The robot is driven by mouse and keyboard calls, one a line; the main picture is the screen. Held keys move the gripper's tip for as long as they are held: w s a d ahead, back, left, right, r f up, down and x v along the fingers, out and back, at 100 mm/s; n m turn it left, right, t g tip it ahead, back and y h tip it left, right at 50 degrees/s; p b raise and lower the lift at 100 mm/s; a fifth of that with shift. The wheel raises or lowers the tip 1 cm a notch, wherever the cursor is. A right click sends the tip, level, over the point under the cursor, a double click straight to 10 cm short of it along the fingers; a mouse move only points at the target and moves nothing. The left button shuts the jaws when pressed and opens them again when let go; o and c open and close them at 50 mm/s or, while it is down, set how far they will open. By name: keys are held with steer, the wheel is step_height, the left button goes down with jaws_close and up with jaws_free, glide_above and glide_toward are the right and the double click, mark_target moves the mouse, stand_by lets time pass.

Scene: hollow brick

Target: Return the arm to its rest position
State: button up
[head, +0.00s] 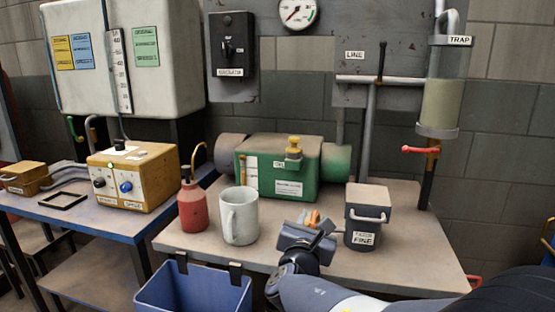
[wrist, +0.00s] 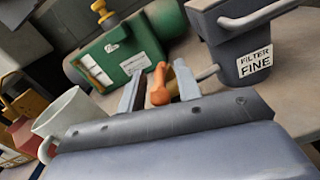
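My gripper (head: 312,226) is over the front right of the grey table, between the white mug and the dark filter box. In the wrist view its two grey fingers (wrist: 160,88) stand apart, so it is open. An orange piece (wrist: 159,88) shows between the fingers, and it also shows in the head view (head: 312,218). I cannot tell what it is or whether a finger touches it. My arm reaches in from the lower right of the head view.
The dark filter box (head: 367,215) stands close right of my gripper. The white mug (head: 239,215) and red oil can (head: 193,205) stand left, the green oil unit (head: 268,180) behind. A blue bin (head: 195,292) is below the table's front edge. Pipes rise at the back right.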

steer(key=shift+s+a+y, duration=0.1)
steer(key=shift+s+y, duration=0.2)
steer(key=shift+s, duration=0.2)
steer(key=p+v, duration=0.1)
steer(key=v, duration=0.9)
steer(key=b+x, duration=0.1)
steer(key=x, duration=1)
steer(key=shift+f, duration=0.1)
steer(key=shift+w+r, duration=0.1)
steer(key=shift+r, duration=0.15)
steer(key=shift+a+f+m+g+h+p, duration=0.15)
steer(key=shift+m+h+p, duration=0.1)
steer(key=shift+h+p, duration=0.2)
steer(key=shift+a+m+g+h+p, duration=0.15)
steer(key=shift+m+h+p, duration=0.15)
steer(key=shift+h, duration=0.25)
steer(key=shift+d, duration=0.1)
